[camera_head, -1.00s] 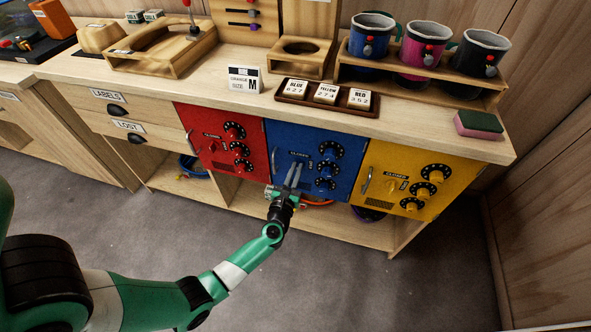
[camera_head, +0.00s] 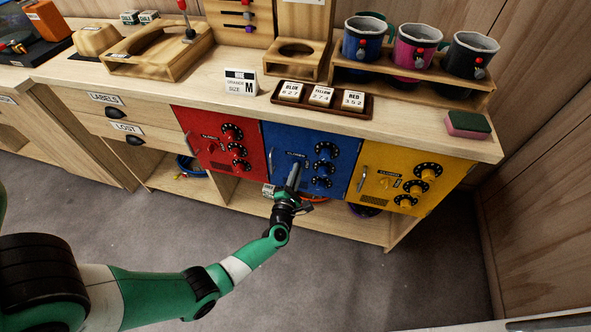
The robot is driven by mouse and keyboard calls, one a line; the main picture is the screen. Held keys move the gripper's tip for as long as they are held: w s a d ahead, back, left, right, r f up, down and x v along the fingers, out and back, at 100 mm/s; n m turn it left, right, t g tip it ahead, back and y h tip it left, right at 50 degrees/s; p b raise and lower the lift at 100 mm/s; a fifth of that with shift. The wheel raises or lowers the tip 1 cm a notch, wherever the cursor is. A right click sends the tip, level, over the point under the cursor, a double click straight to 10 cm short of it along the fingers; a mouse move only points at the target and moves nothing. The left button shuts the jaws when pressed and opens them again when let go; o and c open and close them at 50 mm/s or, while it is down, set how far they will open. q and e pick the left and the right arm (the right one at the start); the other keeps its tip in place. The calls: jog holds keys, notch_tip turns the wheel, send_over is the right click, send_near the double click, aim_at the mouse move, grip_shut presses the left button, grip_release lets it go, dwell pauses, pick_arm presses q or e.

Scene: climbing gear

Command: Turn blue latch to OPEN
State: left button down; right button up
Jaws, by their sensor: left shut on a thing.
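The blue door (camera_head: 337,163) is the middle one of three small doors under the counter, with a column of black-ringed blue dials (camera_head: 323,169) on its right side. A small label above my gripper on this door appears to read CLOSED. My left gripper (camera_head: 294,175) reaches up to the door's left half from below, its fingers shut on the blue latch. The fingers hide most of the latch, so its exact angle cannot be told. My right gripper is not in view.
A red door (camera_head: 212,145) and a yellow door (camera_head: 408,202) flank the blue one, each with dials. On the counter, a brown tray (camera_head: 364,114) holds code tiles for BLUE, YELLOW and RED. Cups (camera_head: 417,50) stand in a rack, with a sponge (camera_head: 468,124) near the right edge.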

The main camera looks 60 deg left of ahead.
pick_arm(q)
jog(key=m, duration=0.4)
jog(key=shift+w+d+f+p, duration=0.1)
jog(key=shift+w+f+p, duration=0.05)
jog(key=shift+f+p, duration=0.2)
jog(key=shift+f+m, duration=0.25)
jog(key=shift+m, duration=1.45)
jog(key=c, duration=0.9)
grip_release()
jog(key=shift+c, duration=0.2)
